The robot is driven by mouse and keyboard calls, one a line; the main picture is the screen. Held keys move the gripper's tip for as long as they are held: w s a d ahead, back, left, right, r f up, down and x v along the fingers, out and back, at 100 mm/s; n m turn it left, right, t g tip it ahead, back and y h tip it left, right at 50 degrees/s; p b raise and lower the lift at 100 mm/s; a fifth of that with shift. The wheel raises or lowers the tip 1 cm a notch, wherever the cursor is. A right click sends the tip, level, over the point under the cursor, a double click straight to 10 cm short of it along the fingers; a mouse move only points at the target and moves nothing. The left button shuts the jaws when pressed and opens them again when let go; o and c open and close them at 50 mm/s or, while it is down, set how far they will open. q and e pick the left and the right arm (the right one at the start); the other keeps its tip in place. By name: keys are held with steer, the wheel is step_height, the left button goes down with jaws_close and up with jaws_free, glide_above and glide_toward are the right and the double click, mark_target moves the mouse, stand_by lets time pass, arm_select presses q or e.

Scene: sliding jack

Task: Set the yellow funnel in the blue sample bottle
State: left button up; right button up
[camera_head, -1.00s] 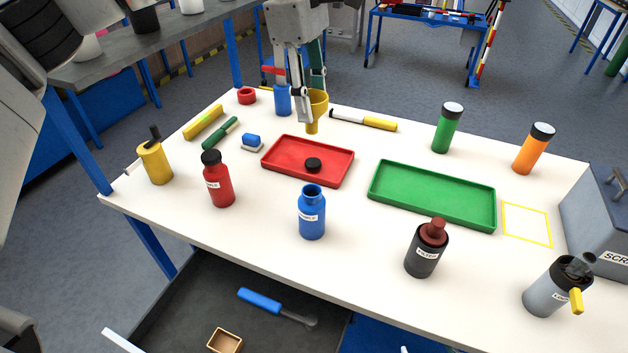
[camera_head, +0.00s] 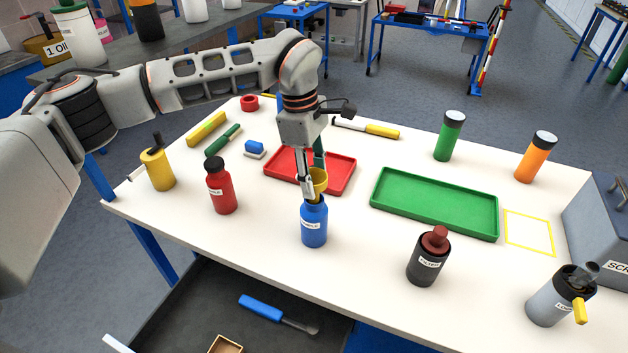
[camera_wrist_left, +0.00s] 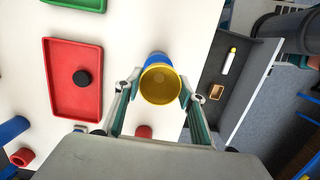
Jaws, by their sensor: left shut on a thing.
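The blue sample bottle (camera_head: 314,228) stands upright near the front middle of the table. My left gripper (camera_head: 312,188) is shut on the yellow funnel (camera_head: 320,181) and holds it directly over the bottle's mouth. The funnel's lower end meets or overlaps the bottle top in the head view; I cannot tell how deep its spout sits. In the left wrist view, the funnel (camera_wrist_left: 160,84) is between the two fingers and hides most of the blue bottle (camera_wrist_left: 158,58). My right gripper does not show.
A red tray (camera_head: 345,178) lies just behind the bottle, with a black cap (camera_wrist_left: 82,77) in it. A red bottle (camera_head: 221,190) stands to the left and a dark bottle (camera_head: 428,258) to the right. A green tray (camera_head: 434,204) lies at right. An open drawer (camera_head: 205,300) is below the table's front edge.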

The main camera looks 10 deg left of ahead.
arm_select(q)
steer(key=shift+f, duration=0.65)
steer(key=shift+f, duration=0.1)
steer(key=shift+f, duration=0.15)
steer(key=o, duration=1)
steer(key=r, duration=0.4)
steer(key=a+r, duration=0.1)
steer(key=r, duration=0.7)
steer(key=shift+w+a+r+b, duration=0.15)
steer(key=shift+w+a+b, duration=0.05)
steer(key=shift+a+b, duration=0.15)
steer(key=shift+s, duration=0.1)
